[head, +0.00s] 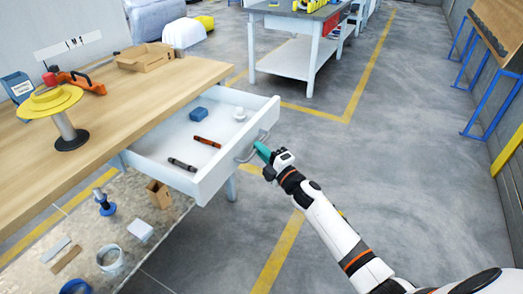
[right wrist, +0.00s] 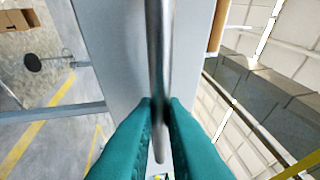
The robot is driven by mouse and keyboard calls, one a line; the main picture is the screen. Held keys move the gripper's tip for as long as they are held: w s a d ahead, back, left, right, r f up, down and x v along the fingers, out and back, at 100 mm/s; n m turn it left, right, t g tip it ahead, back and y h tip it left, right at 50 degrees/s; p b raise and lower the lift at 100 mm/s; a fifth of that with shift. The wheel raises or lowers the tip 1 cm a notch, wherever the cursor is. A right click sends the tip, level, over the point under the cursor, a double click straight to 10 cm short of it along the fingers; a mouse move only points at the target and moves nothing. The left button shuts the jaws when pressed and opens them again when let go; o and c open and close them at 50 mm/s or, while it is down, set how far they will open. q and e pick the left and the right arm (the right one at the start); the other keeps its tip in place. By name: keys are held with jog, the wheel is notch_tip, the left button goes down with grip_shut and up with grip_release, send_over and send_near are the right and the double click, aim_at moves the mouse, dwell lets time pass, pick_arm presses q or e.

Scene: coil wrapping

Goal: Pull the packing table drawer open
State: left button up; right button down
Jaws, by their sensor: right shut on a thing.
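The white packing table drawer (head: 188,182) stands pulled out from under the wooden table top (head: 110,108) in the head view. Inside it lie a blue block (head: 199,114), an orange-brown marker-like item (head: 207,142), a dark one (head: 182,165) and a small white round item (head: 239,114). My right gripper (head: 263,152) is at the drawer front, shut on its metal handle (head: 246,156). In the right wrist view the teal fingers (right wrist: 158,120) lie on both sides of the handle bar (right wrist: 157,60). My left gripper is not in view.
A yellow spool stand (head: 66,125), an orange tool (head: 85,82) and a cardboard tray (head: 145,58) are on the table top. A lower shelf (head: 180,207) holds several items. Another table (head: 300,55) stands behind. The floor (head: 400,140) right of the drawer is clear.

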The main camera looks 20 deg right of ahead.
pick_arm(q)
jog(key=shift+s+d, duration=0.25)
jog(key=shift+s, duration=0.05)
pick_arm(e)
jog(key=shift+s+d, duration=0.2)
jog(key=shift+s, duration=0.05)
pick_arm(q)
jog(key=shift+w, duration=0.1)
pick_arm(e)
jog(key=c, duration=1.5)
grip_release()
jog(key=v, duration=1.2)
